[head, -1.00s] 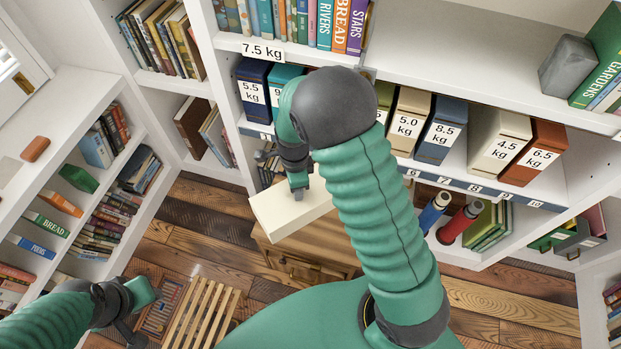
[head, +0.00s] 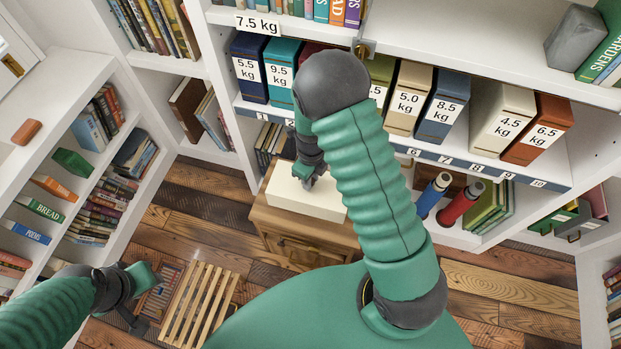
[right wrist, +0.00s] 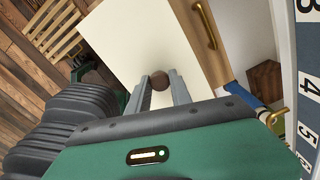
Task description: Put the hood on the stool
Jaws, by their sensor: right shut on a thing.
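The hood (head: 318,204) is a cream box shape with a round brown knob (right wrist: 160,82). It is over the top of a small wooden cabinet (head: 290,228); I cannot tell whether it touches it. My right gripper (head: 307,181) is shut on the knob, with one finger on each side in the right wrist view (right wrist: 160,92). The stool (head: 201,306), with pale wooden slats, stands on the floor at lower left and looks bare. It also shows in the right wrist view (right wrist: 54,30). My left gripper (head: 143,293) is beside the stool; its fingers are unclear.
Labelled binders (head: 443,108) fill the shelf behind the cabinet. A grey block (head: 573,38) sits on the upper shelf at right. A white bookcase (head: 75,130) lines the left side. Plank floor (head: 175,238) is clear between the bookcase and the cabinet.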

